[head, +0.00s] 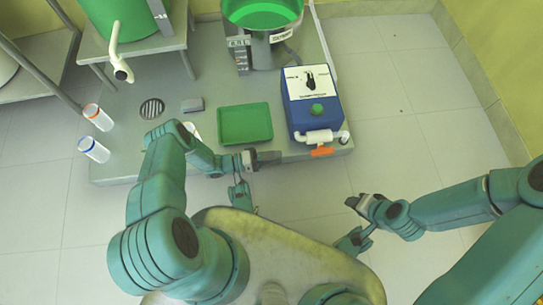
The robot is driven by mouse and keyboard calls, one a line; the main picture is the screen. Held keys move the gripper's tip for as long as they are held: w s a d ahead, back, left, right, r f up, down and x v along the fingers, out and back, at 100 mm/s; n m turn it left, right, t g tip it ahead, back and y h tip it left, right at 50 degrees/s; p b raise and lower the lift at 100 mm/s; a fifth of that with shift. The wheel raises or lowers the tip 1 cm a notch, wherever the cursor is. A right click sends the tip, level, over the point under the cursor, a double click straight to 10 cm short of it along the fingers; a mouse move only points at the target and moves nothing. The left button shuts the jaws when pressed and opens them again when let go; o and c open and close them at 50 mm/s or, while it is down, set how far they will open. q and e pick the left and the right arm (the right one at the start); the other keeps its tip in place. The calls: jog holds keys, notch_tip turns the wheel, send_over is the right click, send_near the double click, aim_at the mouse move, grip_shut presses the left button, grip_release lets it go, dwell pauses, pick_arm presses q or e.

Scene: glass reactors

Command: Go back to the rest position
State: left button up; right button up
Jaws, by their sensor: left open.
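My left arm comes in from the left and bends over the front edge of the grey platform (185,168). Its left gripper (266,157) is open and appears empty, just in front of the green tray (245,122). From above I cannot tell its height over the platform. My right gripper (357,203) is at the lower right, over the tiled floor, pointing left and apart from everything. Its jaws are too small and dark to tell open from shut.
A blue control box (313,98) with a white valve and orange handle (322,151) stands right of the tray. A green vessel (262,12) is behind. Tiled floor at right is clear.

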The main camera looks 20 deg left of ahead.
jog(key=shift+a, duration=0.35)
jog(key=shift+s, duration=0.1)
dwell(0.4)
